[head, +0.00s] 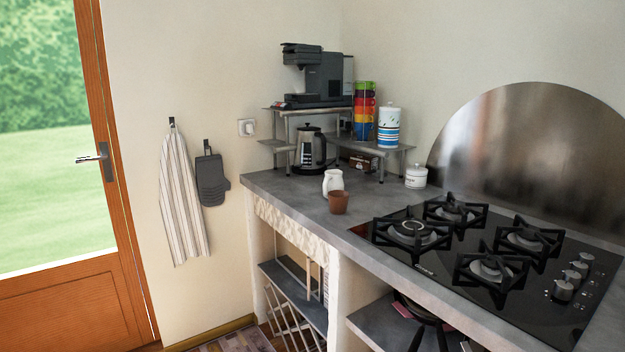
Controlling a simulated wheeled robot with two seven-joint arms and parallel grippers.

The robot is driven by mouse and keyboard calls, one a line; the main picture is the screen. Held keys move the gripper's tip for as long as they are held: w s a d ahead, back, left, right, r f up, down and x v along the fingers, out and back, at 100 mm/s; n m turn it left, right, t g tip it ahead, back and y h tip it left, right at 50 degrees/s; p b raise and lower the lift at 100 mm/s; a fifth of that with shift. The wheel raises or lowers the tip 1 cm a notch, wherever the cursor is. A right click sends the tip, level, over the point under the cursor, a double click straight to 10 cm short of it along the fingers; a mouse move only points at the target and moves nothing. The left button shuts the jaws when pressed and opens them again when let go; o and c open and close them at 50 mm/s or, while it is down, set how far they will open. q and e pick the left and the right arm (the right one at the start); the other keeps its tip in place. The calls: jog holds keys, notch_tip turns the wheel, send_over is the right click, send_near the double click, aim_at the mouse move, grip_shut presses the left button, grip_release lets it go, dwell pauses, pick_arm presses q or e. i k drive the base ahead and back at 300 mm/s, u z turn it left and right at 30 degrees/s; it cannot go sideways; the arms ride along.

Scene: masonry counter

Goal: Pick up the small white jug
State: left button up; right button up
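The small white jug (332,181) stands upright on the grey counter (290,195), left of the gas hob. A brown cup (338,203) stands just in front of it and covers part of its lower side. I cannot tell whether the two touch. Neither of my grippers shows in the head view.
A lidded white pot (416,176) and the gas hob (470,250) are to the right. The counter left of the jug is clear.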

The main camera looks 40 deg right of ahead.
aim_at(333, 180)
jog(key=i, duration=2.9)
jog(key=z, duration=3.55)
